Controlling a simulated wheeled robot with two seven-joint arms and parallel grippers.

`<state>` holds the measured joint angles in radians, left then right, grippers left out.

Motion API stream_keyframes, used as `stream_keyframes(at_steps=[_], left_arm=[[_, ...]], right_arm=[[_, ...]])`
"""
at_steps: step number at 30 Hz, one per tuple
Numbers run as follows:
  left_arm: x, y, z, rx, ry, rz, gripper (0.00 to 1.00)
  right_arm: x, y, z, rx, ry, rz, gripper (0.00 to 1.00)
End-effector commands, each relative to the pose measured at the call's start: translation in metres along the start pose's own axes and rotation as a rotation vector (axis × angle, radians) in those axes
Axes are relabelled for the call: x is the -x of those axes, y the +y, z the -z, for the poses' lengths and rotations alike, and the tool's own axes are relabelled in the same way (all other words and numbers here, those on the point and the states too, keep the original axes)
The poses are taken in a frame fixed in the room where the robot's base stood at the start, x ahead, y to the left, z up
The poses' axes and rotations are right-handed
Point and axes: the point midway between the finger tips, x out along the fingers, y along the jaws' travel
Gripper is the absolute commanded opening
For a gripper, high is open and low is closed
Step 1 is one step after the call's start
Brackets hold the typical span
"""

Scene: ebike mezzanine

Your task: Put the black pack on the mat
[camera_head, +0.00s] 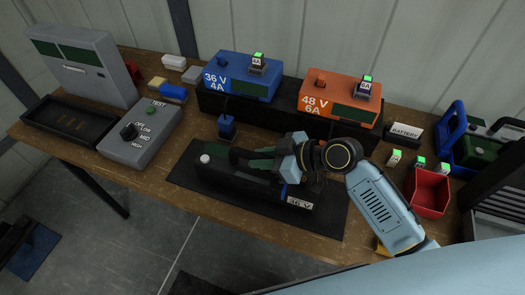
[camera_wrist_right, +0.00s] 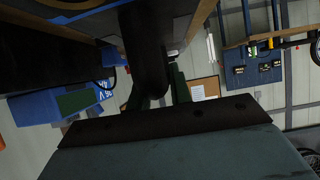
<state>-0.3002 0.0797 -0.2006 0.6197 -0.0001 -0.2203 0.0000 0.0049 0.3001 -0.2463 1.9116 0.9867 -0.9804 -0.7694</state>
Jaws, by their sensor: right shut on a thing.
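The black pack (camera_head: 236,178) is a long dark block with a "36 V" label at its right end. In the head view it is over the black mat (camera_head: 325,222), lying low along it; I cannot tell whether it touches the mat. My right gripper (camera_head: 250,160), with dark green fingers, reaches in from the right and is shut on the pack. The gripper and wrist hide part of the pack. In the right wrist view, the fingers (camera_wrist_right: 160,95) are on either side of a black rounded part (camera_wrist_right: 150,55). My left gripper is not in view.
Behind the mat stand a blue 36 V charger (camera_head: 240,78) and an orange 48 V charger (camera_head: 340,103). A blue plug (camera_head: 227,127) is near the mat's back edge. A grey dial box (camera_head: 140,135) is left; a red bin (camera_head: 430,193) is right.

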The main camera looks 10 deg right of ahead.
Motion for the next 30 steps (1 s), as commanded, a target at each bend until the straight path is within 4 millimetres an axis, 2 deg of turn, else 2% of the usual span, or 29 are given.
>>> stream_keyframes(at_steps=[1,10,11,16,26,30], left_arm=[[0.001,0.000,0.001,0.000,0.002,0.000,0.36],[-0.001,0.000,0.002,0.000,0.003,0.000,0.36],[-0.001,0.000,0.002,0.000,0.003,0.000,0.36],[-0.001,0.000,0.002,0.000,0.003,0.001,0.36],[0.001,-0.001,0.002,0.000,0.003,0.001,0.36],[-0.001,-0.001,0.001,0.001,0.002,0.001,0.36]], right_arm=[[0.002,0.002,0.009,0.006,0.022,-0.007,0.00],[0.001,0.002,0.007,0.006,0.021,-0.007,0.00],[-0.001,0.000,-0.001,0.000,0.001,-0.001,0.22],[0.000,0.000,-0.001,0.000,0.001,-0.001,0.42],[0.001,0.000,0.002,0.000,0.001,-0.001,0.42],[0.019,0.001,-0.002,0.002,-0.003,-0.004,0.42]])
